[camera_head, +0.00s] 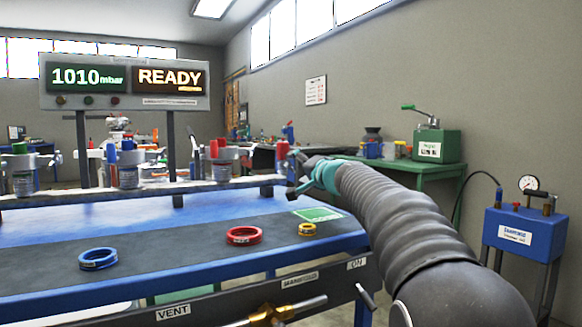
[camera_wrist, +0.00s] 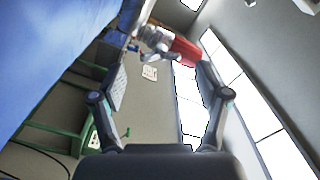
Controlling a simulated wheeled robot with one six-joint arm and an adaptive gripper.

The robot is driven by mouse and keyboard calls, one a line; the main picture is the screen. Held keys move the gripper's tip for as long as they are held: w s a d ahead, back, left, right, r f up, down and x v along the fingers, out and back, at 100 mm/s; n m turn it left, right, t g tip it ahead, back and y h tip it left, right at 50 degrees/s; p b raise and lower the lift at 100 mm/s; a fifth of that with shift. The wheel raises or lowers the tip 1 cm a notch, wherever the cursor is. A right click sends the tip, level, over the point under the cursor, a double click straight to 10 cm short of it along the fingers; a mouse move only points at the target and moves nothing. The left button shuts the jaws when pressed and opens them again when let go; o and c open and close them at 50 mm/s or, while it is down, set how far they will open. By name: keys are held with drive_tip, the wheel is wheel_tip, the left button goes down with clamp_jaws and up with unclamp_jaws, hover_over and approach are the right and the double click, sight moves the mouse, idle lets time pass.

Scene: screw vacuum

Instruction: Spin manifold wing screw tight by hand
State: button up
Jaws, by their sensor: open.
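My gripper (camera_head: 303,172) is at the right end of the pale manifold rail (camera_head: 150,187) behind the bench. In the wrist view my gripper (camera_wrist: 160,68) is open, with nothing between its fingers. A silver fitting (camera_wrist: 152,38) with a red cylindrical part (camera_wrist: 184,52) shows just beyond the fingertips. I cannot tell whether the fingers touch it, or make out a wing screw on it. In the head view a red part (camera_head: 283,149) stands beside my gripper. A brass fitting (camera_head: 264,318) with a bar is at the bench front, near the manifold label.
A display (camera_head: 125,81) reads 1010 mbar and READY. Blue (camera_head: 98,259), red (camera_head: 243,235) and yellow (camera_head: 307,229) rings lie on the dark mat (camera_head: 170,250). Other fittings (camera_head: 128,172) line the rail. A blue gauge unit (camera_head: 520,238) stands at right, before a green table (camera_head: 450,170).

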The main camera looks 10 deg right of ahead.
sight(291, 165)
drive_tip(key=shift+p+x, duration=0.6)
drive_tip(key=shift+x, duration=1.75)
drive_tip(key=c, duration=1.2)
